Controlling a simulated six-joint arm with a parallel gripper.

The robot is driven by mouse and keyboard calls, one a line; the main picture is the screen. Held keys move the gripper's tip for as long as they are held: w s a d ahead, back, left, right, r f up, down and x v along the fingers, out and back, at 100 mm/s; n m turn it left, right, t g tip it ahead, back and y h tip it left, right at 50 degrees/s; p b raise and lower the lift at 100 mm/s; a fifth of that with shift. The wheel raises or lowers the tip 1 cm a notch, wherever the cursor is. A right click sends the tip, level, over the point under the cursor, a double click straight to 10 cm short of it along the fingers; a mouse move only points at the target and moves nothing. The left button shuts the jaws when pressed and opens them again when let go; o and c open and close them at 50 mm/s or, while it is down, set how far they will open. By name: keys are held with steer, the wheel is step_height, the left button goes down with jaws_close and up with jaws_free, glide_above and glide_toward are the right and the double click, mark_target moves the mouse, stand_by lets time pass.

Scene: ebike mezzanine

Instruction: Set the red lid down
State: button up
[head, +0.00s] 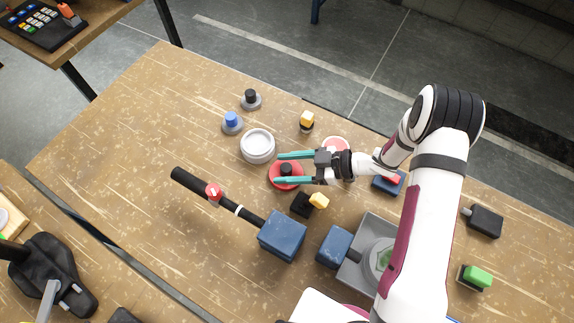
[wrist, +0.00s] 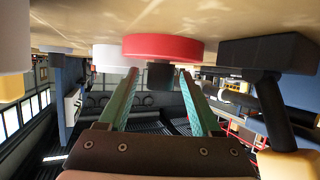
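The red lid (head: 274,177) is a round disc with a black knob (head: 286,168). It appears to lie flat on the wooden table, knob up, just right of and below a round white pot (head: 257,139). My gripper (head: 279,168) reaches in from the right, its two teal fingers on either side of the knob with a visible gap on each side. In the wrist view, where the table is at the top, the red lid (wrist: 163,45) shows with its knob (wrist: 160,76) between the spread fingertips (wrist: 159,71), apart from both.
A blue-knobbed piece (head: 232,121) and a black-knobbed piece (head: 251,98) stand at upper left. A yellow-and-black block (head: 318,201) is close below my gripper. A black bar with a blue box (head: 283,236) lies nearer. The table's left part is clear.

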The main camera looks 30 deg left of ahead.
steer(key=shift+r, duration=0.1)
